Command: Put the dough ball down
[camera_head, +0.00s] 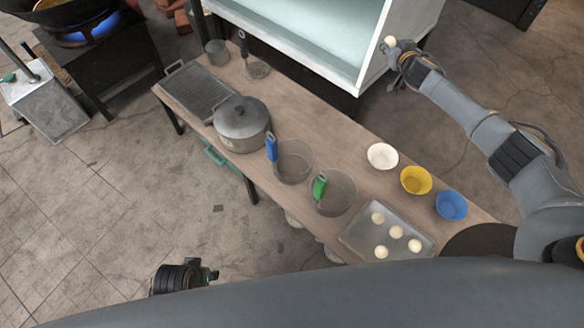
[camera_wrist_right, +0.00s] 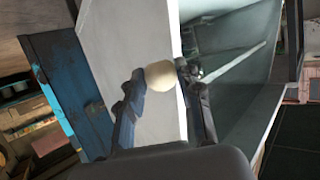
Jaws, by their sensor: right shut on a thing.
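My right gripper (camera_head: 390,52) is shut on a pale dough ball (camera_head: 390,41) in the head view, up by the right end of the white cabinet with a glassy front. In the right wrist view the dough ball (camera_wrist_right: 160,76) sits between the two fingertips of the gripper (camera_wrist_right: 161,84). Several more dough balls (camera_head: 396,232) lie on a metal tray (camera_head: 366,252) at the table's near right end. Part of my left arm (camera_head: 180,279) shows at the bottom left of the head view, and its fingers cannot be made out.
The long table (camera_head: 330,155) holds a lidded pot (camera_head: 241,122), a grater-like rack (camera_head: 197,92), two strainer baskets with blue and green handles, and white, yellow and blue bowls (camera_head: 451,205). The white cabinet (camera_head: 370,50) stands behind it. A lit burner (camera_head: 72,38) is at the far left.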

